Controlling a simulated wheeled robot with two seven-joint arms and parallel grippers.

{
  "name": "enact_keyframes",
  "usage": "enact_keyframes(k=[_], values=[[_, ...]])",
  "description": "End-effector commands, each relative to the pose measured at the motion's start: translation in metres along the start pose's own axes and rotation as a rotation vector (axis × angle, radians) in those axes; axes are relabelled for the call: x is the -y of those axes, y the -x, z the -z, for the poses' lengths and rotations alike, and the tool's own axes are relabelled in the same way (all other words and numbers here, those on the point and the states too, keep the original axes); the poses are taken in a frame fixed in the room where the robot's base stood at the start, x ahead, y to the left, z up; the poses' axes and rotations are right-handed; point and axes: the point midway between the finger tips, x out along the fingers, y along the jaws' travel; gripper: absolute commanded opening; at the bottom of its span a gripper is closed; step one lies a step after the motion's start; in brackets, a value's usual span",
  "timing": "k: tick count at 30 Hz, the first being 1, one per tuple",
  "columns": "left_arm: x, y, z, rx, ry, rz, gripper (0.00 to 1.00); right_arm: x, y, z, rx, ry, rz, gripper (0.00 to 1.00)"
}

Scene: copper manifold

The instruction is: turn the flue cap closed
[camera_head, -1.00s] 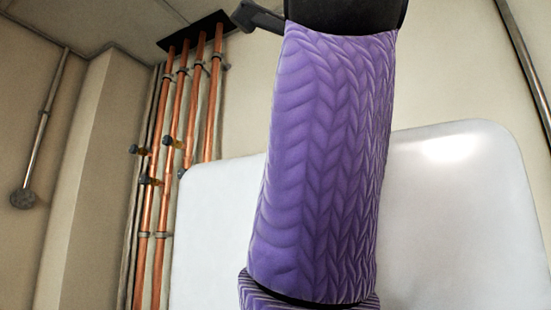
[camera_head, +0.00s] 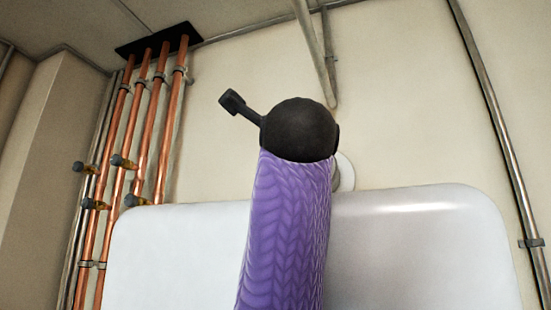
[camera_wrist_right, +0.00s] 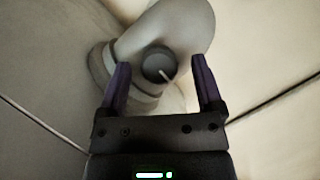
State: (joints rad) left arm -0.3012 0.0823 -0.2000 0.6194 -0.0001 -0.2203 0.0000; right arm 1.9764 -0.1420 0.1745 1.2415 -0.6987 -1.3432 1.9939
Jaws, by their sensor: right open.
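In the right wrist view, a dark round flue cap (camera_wrist_right: 156,63) with a pale line on its face sits at the bend of a light grey flue elbow (camera_wrist_right: 182,28). My right gripper (camera_wrist_right: 160,66) is open and empty. Its two purple fingers stand apart, left and right of the cap in the picture, with the cap apart from both. In the head view my purple arm and black wrist hide the gripper and the cap. A small white round part (camera_head: 345,172) shows beside the wrist on the wall. My left gripper is not in view.
A large white rounded casing (camera_head: 420,240) stands behind my arm. Several copper pipes (camera_head: 140,130) with valves run up the wall at left. A grey pipe (camera_head: 495,120) runs down at right. The wall around my wrist is largely clear.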

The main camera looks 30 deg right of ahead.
Motion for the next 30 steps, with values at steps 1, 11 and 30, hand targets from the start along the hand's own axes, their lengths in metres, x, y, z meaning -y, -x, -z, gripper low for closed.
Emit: enact_keyframes(k=[1, 11, 30], values=[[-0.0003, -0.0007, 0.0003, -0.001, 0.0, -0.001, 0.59, -0.0006, 0.0001, 0.0004, 0.0, 0.0, 0.0, 0.84], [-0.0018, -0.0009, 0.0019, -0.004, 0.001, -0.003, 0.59, -0.0006, 0.0005, 0.0004, 0.0, 0.0, -0.001, 0.31], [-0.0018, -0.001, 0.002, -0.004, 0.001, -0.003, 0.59, 0.0, 0.0005, 0.0004, -0.002, 0.128, -0.056, 0.0]])
